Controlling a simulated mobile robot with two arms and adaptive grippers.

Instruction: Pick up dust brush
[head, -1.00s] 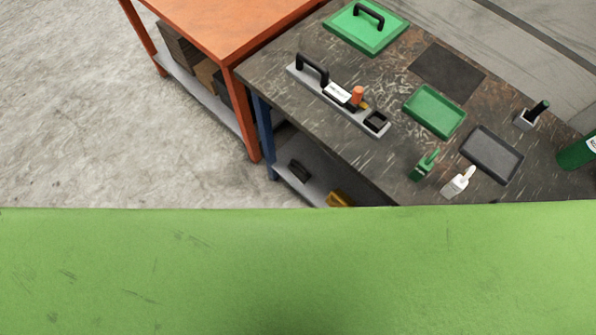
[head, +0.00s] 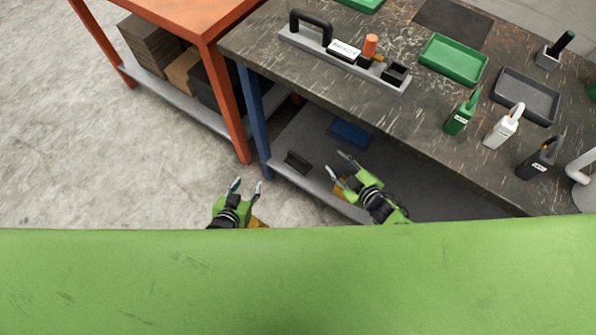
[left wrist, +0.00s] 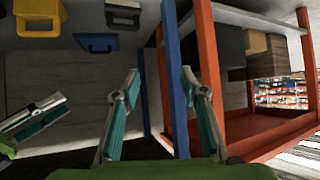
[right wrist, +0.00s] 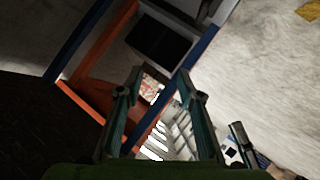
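I cannot single out the dust brush for certain. A black upright handle in a small grey holder (head: 557,48) at the far right of the dark workbench may be it; its lower end is hidden. My left gripper (head: 247,187) is open and empty over the floor in front of the bench. My right gripper (head: 338,165) is open and empty before the bench's lower shelf. Both are well away from that handle. The left fingers also show open in the left wrist view (left wrist: 160,75), and the right fingers in the right wrist view (right wrist: 160,80).
The bench (head: 440,120) carries a grey rail with a black handle (head: 310,28), a green tray (head: 453,60), a dark tray (head: 525,95) and green, white and black bottles (head: 503,125) near its front edge. An orange table (head: 200,12) stands left. Open floor (head: 110,160) lies left.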

